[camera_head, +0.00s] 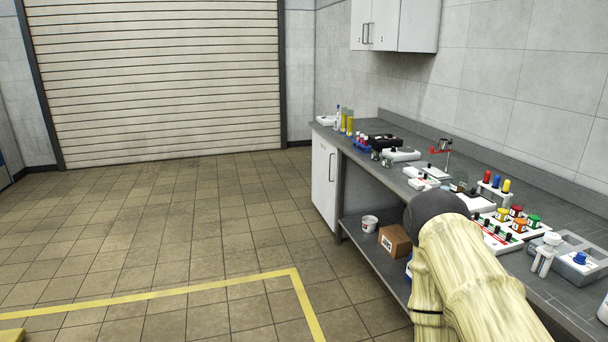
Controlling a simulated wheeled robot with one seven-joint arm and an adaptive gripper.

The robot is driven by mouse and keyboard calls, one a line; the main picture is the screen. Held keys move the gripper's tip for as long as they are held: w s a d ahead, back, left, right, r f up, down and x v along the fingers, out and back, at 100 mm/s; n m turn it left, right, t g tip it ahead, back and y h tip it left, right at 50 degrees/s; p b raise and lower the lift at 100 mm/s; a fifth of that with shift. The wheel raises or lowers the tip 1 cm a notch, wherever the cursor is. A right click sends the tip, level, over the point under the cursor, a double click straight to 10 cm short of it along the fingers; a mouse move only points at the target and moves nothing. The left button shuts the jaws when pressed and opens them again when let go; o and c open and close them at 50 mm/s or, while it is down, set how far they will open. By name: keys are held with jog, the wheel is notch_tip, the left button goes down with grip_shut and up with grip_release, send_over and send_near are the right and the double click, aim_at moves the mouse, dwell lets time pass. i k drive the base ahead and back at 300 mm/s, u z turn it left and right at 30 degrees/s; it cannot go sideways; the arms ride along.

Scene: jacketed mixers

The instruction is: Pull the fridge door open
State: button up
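A white door (324,180) stands under the far end of the grey bench, with a slim vertical handle (331,167) near its right edge. It looks closed, flush with its unit. I cannot tell for sure that it is the fridge; no other fridge-like door shows at floor level. My arm, in a pale yellowish cover with a dark rounded joint, enters at the lower right and covers part of the near bench. My gripper is not in view, and nothing shows touching the white door.
The bench (567,299) along the right wall carries bottles, coloured-cap jars and small instruments. Its lower shelf (374,250) holds a cardboard box (394,241) and a white tub (369,224). A wall cabinet (417,25) hangs above. Tiled floor left of the bench is clear, with yellow line (150,295).

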aim_at(326, 155)
jog(key=u, duration=0.4)
jog(key=i, duration=1.5)
jog(key=u, duration=0.4)
jog(key=i, duration=1.6)
jog(key=z, duration=0.45)
jog(key=i, duration=1.95)
jog(key=z, duration=0.55)
